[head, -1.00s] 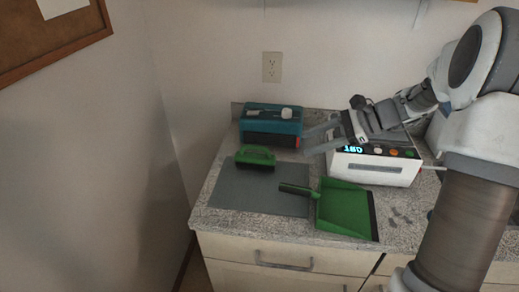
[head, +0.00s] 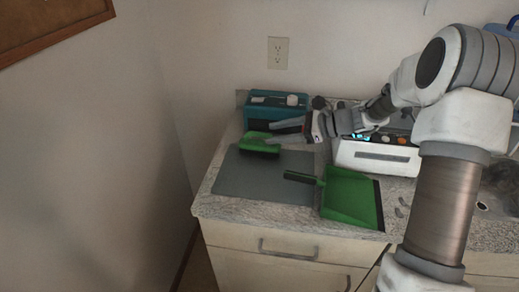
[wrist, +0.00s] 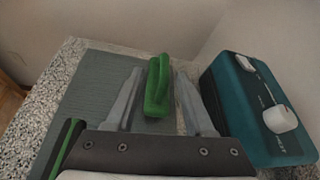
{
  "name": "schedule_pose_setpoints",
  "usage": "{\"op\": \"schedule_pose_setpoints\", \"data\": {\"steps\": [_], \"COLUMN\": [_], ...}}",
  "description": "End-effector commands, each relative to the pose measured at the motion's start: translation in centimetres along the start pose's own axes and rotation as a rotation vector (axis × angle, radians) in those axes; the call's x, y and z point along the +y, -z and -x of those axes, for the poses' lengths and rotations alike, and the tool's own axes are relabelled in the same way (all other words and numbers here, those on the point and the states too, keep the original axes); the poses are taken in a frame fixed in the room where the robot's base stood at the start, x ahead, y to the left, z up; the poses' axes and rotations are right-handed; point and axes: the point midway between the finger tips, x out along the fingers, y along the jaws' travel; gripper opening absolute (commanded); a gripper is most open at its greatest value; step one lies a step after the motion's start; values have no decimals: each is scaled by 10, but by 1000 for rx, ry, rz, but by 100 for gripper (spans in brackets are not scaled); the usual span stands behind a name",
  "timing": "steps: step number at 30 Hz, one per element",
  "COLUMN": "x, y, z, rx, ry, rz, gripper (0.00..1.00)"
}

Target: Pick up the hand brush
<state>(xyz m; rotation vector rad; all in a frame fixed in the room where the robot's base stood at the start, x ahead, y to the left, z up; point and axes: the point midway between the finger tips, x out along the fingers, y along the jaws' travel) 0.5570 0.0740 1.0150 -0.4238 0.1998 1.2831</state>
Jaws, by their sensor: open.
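The hand brush (head: 258,145) is green and lies on the grey mat (head: 245,180) near its back edge. In the wrist view the green brush (wrist: 157,95) lies lengthwise between the two spread fingers. My gripper (head: 270,132) is open and reaches in from the right, with its fingertips at the brush. In the wrist view my gripper (wrist: 158,72) has one finger on each side of the brush, with visible gaps. I cannot tell how far the fingers are above the mat. The brush's bristles are mostly hidden.
A teal box (head: 262,104) with small items on top stands just behind the brush, close to the right finger in the wrist view. A green dustpan (head: 350,197) lies at front right. A white appliance (head: 372,158) stands behind it.

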Motion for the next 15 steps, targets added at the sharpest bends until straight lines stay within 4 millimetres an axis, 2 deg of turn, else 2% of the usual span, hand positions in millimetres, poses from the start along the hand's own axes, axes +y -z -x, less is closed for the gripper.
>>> {"op": "schedule_pose_setpoints", "data": {"steps": [5,15], "x": [-1,-8], "y": [1,9], "z": [-8,-53], "rx": [-1,-1], "ry": [0,-1], "rz": [0,1], "gripper": [53,53]}}
